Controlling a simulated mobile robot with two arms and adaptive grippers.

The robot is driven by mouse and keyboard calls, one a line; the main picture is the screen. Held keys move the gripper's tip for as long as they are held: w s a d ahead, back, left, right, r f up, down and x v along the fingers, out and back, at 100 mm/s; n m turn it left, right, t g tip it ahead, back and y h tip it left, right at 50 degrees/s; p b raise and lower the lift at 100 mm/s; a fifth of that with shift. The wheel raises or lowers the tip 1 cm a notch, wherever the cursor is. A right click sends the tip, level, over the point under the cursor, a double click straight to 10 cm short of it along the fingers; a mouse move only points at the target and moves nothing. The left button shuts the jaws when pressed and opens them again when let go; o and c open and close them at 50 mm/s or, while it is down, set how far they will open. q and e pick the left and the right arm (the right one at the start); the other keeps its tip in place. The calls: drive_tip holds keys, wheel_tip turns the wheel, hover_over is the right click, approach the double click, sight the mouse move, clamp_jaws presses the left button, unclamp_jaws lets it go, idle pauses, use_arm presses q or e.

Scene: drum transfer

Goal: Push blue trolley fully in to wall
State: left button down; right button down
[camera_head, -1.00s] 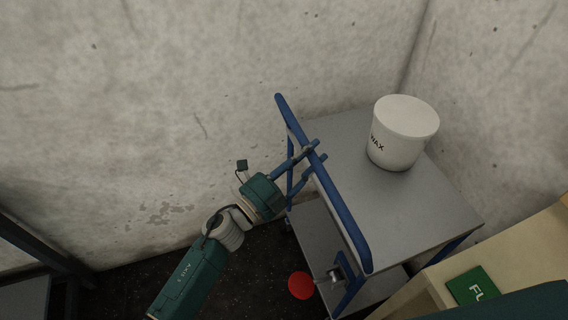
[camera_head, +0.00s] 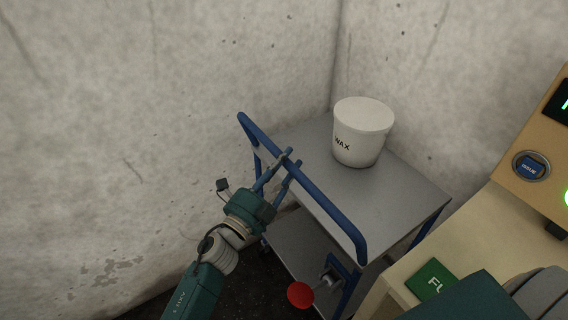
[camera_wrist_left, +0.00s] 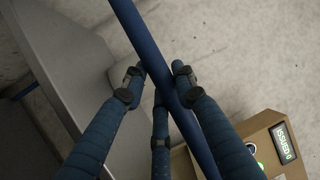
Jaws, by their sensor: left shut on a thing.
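The blue trolley (camera_head: 342,219) has a blue frame and grey shelves. It stands in the corner between two concrete walls. A white tub marked WAX (camera_head: 362,132) stands upright on its top shelf. My left gripper (camera_head: 291,160) is shut on the trolley's blue handle bar (camera_head: 324,211). In the left wrist view its fingers (camera_wrist_left: 160,80) lie on both sides of the bar (camera_wrist_left: 165,85). A red round knob (camera_head: 300,294) shows at the trolley's near end. Whether the trolley's far end touches the wall is hard to tell. My right gripper is not in view.
A tan cabinet (camera_head: 470,235) stands close to the trolley's right side, with a green label (camera_head: 430,280) and a blue button (camera_head: 531,166). The concrete wall (camera_head: 130,100) runs along the left. Dark floor shows at the bottom.

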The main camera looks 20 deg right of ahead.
use_arm(q)
drive_tip(key=shift+d+r, duration=0.1)
drive_tip(key=c, duration=1.5)
unclamp_jaws()
drive_tip(key=shift+d, duration=0.1)
drive_tip(key=shift+o, duration=0.7)
drive_tip(key=shift+d, duration=0.1)
drive_tip(key=v, duration=1.2)
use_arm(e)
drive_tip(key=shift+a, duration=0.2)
